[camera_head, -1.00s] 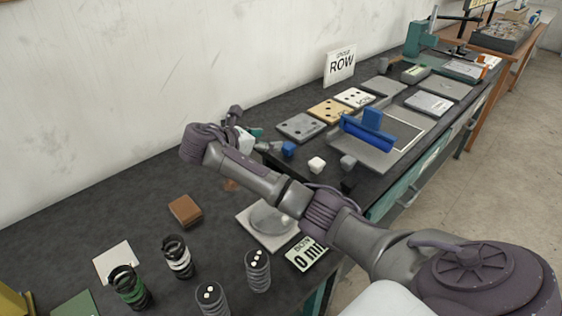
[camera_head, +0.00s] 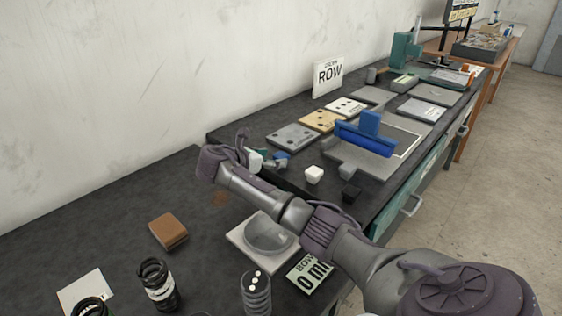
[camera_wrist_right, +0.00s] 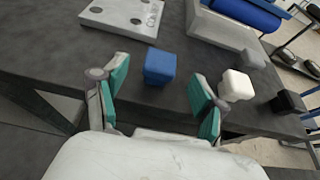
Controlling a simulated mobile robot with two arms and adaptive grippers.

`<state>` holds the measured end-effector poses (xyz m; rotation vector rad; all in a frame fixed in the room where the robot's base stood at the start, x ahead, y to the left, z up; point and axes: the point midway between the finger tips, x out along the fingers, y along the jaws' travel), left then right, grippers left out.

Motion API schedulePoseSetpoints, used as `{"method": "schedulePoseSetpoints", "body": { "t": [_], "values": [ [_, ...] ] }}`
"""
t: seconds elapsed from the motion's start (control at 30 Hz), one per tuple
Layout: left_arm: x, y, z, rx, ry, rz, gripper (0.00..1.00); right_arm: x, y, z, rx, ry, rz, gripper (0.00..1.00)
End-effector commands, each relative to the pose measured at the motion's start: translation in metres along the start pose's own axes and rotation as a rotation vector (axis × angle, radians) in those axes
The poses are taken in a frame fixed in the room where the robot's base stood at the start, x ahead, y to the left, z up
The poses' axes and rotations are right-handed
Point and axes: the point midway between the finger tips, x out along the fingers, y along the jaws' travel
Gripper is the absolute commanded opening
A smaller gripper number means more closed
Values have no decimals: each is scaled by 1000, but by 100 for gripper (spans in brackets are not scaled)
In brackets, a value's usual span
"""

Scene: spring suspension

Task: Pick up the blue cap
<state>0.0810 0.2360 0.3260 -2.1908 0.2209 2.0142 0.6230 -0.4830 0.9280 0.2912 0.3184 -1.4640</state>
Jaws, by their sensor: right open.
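The blue cap (camera_wrist_right: 160,67) is a small blue block standing on the dark bench top. In the right wrist view it sits just ahead of and between the two teal-padded fingers of my right gripper (camera_wrist_right: 159,88), apart from both. My right gripper is open and empty. In the head view my right gripper (camera_head: 272,160) is low at the bench, at the cap's place, and covers most of the cap. My left gripper is out of view.
A white cap (camera_wrist_right: 236,85) stands close to the right finger, with a black cap (camera_wrist_right: 288,101) further right. A grey plate with holes (camera_wrist_right: 122,14) lies beyond. A blue-handled tool (camera_head: 366,138) rests on a grey tray. Springs (camera_head: 158,285) stand at the front left.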

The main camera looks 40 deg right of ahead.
Motion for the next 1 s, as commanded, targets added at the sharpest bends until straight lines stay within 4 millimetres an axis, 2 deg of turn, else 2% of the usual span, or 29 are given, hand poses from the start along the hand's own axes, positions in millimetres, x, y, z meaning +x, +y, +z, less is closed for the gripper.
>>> {"method": "schedulePoseSetpoints", "body": {
  "t": [0.33,0.63,0.67,1.0],
  "values": [
    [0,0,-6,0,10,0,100,46,0,-6,0,-1,-3,71],
    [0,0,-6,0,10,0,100,51,0,-6,1,0,0,71],
    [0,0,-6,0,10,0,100,51,0,-6,1,0,0,68],
    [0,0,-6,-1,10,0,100,51,0,-6,1,0,0,11]
  ]
}}
